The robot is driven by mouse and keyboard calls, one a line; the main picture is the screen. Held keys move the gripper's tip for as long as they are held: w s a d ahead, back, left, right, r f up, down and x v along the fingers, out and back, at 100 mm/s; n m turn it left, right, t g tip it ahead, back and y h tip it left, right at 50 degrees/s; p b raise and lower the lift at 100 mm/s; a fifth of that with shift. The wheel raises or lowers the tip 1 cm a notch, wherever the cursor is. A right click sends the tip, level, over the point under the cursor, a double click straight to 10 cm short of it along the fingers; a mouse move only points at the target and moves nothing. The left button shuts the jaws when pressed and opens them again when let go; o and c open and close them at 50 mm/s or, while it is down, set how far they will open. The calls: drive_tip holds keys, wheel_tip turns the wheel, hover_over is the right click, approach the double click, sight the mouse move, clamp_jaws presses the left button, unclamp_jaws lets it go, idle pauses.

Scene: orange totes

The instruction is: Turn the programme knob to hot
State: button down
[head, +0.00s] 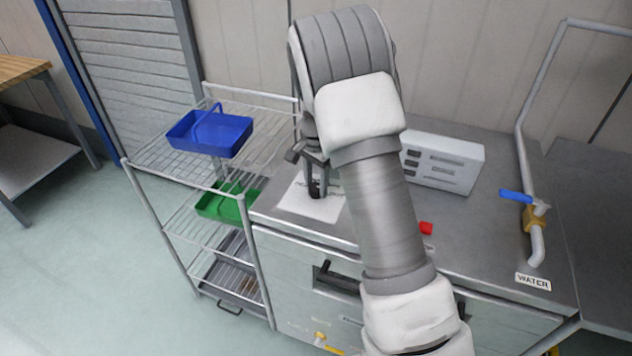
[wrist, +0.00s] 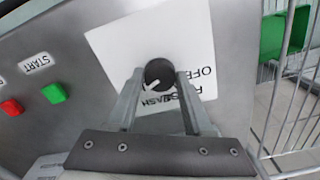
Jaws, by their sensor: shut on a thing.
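The programme knob (wrist: 159,72) is a round black dial with a white pointer mark, on a white label plate (wrist: 112,42) on the grey metal top. In the wrist view the pointer slants to the lower left. "OFF" and "WASH" are partly readable beside and below the knob; no "hot" mark is readable, and my fingers cover part of the plate. My gripper (wrist: 160,80) is shut on the knob, one finger on each side. In the head view my gripper (head: 315,178) reaches down over the plate (head: 318,208) from behind my arm.
A green START button (wrist: 54,93) and a red button (wrist: 11,107) lie left of the plate in the wrist view. A white box (head: 440,163) and a blue-handled water tap (head: 528,200) stand on the top. A wire rack (head: 170,155) with a blue tote (head: 209,133) stands left.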

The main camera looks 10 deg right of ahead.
sight(316, 187)
idle(0.4)
drive_tip(key=shift+c, duration=1.5)
unclamp_jaws()
wheel_tip(316, 187, up, 18)
drive_tip(key=shift+f+p, duration=0.25)
drive_tip(key=shift+p, duration=0.15)
